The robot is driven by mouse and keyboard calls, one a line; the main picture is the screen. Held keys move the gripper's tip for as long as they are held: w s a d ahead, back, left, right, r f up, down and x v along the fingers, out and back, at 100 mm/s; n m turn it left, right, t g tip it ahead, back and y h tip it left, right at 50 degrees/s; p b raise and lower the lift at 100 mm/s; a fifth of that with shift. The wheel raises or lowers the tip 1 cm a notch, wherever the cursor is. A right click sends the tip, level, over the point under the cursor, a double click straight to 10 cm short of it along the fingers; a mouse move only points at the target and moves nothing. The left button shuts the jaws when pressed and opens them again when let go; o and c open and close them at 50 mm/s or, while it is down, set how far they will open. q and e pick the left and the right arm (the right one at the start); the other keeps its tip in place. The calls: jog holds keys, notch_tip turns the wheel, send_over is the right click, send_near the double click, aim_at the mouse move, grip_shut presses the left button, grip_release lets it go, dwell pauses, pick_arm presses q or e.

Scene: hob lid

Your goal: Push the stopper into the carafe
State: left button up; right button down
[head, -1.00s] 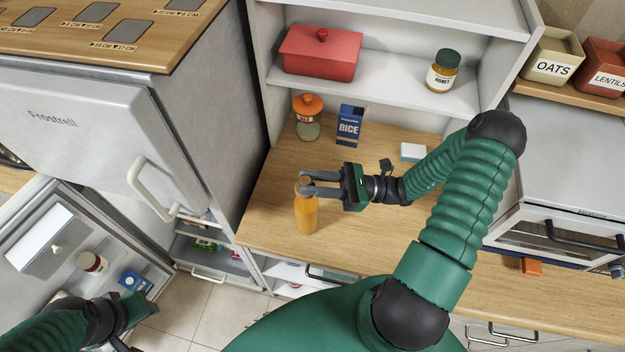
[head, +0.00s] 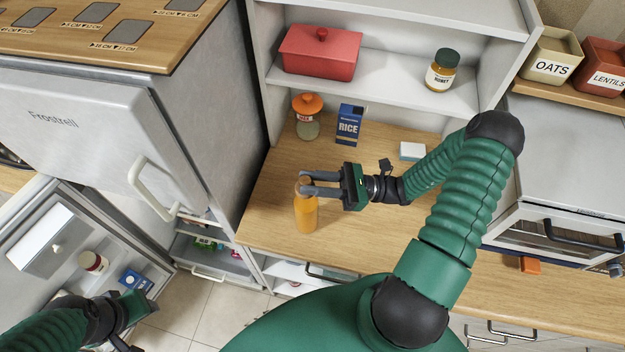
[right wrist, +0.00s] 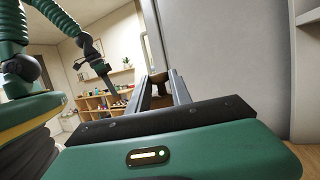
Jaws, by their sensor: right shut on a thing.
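The carafe (head: 306,215), filled with something orange, stands upright on the wooden counter. The brownish stopper (head: 304,181) is at the carafe's mouth, partly hidden by the fingers. My right gripper (head: 306,190) reaches in from the right, level, and is shut on the stopper. In the right wrist view the brown stopper (right wrist: 158,88) shows between the two grey fingers. I cannot tell how deep the stopper sits in the neck. My left gripper (head: 137,312) is low at the left, in front of the open fridge door, far from the carafe; its fingers are not clear.
Behind the carafe stand a jar with an orange lid (head: 307,115), a rice box (head: 349,125) and a small white block (head: 412,151). A red lidded box (head: 320,53) and a honey jar (head: 442,70) are on the shelf. The counter around the carafe is clear.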

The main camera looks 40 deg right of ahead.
jog(key=c, duration=0.6)
grip_release()
notch_tip(320, 180, up, 7)
jog(key=p, duration=0.7)
grip_shut()
dwell(0.6)
